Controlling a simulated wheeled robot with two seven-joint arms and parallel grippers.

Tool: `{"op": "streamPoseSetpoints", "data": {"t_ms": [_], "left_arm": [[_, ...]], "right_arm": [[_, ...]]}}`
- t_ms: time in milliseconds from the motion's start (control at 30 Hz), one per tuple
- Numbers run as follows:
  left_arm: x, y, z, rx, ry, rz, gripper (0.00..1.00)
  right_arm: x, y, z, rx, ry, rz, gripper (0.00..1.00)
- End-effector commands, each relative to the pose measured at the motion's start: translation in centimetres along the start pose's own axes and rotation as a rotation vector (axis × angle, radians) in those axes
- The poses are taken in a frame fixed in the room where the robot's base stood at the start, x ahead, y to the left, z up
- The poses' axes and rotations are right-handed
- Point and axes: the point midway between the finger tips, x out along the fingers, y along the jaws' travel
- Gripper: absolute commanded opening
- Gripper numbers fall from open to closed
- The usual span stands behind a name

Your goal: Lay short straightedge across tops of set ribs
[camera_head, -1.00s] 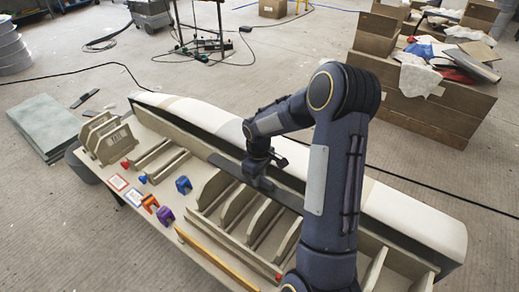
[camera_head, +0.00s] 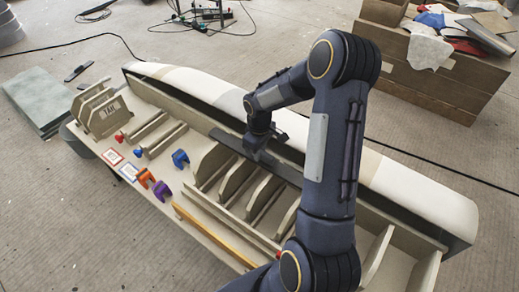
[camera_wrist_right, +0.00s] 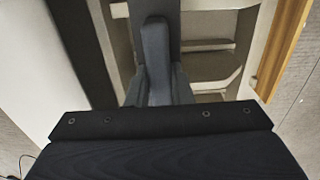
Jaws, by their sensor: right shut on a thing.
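The short straightedge (camera_head: 228,140) is a dark grey flat bar. My right gripper (camera_head: 258,150) is shut on it near its middle, from above. In the head view the bar runs across the back ends of several upright beige ribs (camera_head: 236,180); whether it touches all their tops I cannot tell. In the right wrist view the straightedge (camera_wrist_right: 178,12) passes behind a gripper finger, with ribs (camera_wrist_right: 205,45) beside it. My right forearm hides the bar's right end and some ribs. My left gripper is not in view.
A long pale mould (camera_head: 400,195) lies behind the ribs. A yellow bar (camera_head: 215,238) lies along the front. A blue block (camera_head: 180,158), an orange one (camera_head: 145,177) and a purple one (camera_head: 161,190) stand at the left, near a slotted rack (camera_head: 103,115).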

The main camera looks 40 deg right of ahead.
Motion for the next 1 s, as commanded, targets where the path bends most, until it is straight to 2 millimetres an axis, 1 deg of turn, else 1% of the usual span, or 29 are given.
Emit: {"op": "streamPoseSetpoints", "data": {"t_ms": [33, 133, 567, 933, 967, 1000], "left_arm": [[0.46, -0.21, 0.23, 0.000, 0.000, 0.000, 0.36], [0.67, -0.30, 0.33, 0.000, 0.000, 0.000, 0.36], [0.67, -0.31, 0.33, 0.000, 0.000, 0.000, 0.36], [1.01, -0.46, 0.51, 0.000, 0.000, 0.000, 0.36], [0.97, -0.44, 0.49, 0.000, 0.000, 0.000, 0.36], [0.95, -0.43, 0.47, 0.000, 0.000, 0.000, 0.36]], "right_arm": [[0.61, 0.00, -0.03, 0.000, 0.001, 0.000, 0.00], [0.95, 0.01, -0.02, 0.000, 0.001, 0.001, 0.00], [1.01, 0.01, -0.03, 0.000, 0.001, 0.001, 0.00], [1.53, 0.01, -0.03, 0.000, 0.001, 0.001, 0.00], [1.47, 0.01, -0.04, 0.000, 0.001, 0.001, 0.22], [1.44, 0.02, -0.04, 0.000, 0.001, 0.001, 0.28]]}}
